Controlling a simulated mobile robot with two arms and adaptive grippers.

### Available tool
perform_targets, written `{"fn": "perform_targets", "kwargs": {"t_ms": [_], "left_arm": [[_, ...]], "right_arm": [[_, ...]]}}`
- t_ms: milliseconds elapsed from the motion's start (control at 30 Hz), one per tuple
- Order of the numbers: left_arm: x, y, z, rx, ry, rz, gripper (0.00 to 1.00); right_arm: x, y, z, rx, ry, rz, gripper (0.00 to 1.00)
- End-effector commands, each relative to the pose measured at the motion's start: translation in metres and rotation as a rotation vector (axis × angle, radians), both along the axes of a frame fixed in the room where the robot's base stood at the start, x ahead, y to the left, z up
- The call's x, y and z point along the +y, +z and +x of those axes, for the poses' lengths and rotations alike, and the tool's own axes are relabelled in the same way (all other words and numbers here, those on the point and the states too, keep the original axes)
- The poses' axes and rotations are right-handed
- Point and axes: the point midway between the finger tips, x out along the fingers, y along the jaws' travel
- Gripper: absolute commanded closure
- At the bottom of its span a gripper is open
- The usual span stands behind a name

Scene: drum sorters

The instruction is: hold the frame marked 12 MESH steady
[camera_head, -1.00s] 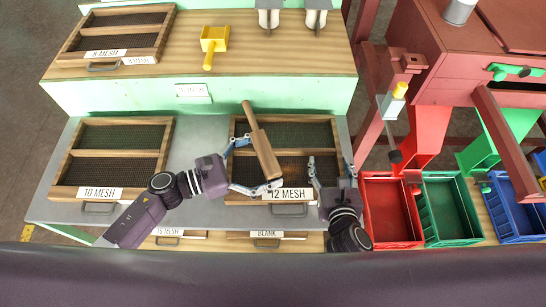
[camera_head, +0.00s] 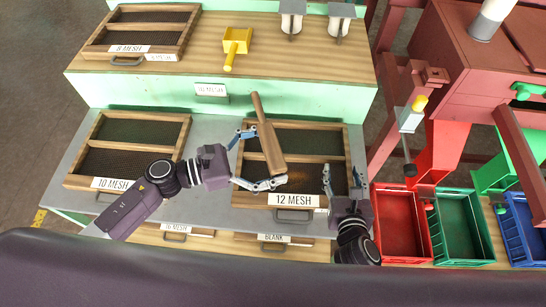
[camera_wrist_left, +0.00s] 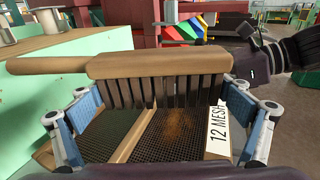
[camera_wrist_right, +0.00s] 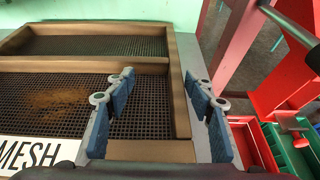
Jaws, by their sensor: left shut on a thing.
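The wooden frame marked 12 MESH (camera_head: 249,198) lies on the grey bench, with a crossbar over dark mesh. It also shows in the right wrist view (camera_wrist_right: 178,95). A brown patch of powder (camera_wrist_right: 60,98) lies on its nearer mesh section. My left gripper (camera_head: 260,160) is shut on a wooden-handled brush (camera_wrist_left: 160,63), its dark bristles pointing down at the mesh. Whether the bristles touch the mesh is unclear. My right gripper (camera_wrist_right: 160,92) is open at the frame's right side rail, which shows between its fingers, apart from both.
The 10 MESH frame (camera_head: 181,150) lies to the left. A raised shelf behind holds the 8 MESH frame (camera_head: 187,35) and a yellow scoop (camera_head: 237,40). Red (camera_head: 426,255), green (camera_head: 491,255) and blue bins stand at right. A red machine (camera_head: 455,80) stands behind them.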

Motion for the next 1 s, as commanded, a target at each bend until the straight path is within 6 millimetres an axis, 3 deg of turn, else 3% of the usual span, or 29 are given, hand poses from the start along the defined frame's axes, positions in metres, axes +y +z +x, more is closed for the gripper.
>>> {"fn": "perform_targets", "kwargs": {"t_ms": [200, 567, 1000], "left_arm": [[0.000, 0.016, 0.000, -0.003, 0.000, 0.001, 0.39], [0.000, 0.019, 0.001, -0.002, 0.001, 0.001, 0.39], [0.000, 0.047, 0.000, -0.001, 0.001, 0.000, 0.39]], "right_arm": [[0.000, 0.000, 0.000, 0.000, 0.000, -0.001, 0.51], [0.000, 0.000, 0.000, 0.000, 0.000, -0.001, 0.51], [0.000, 0.000, 0.000, 0.000, 0.000, 0.000, 0.51]]}}
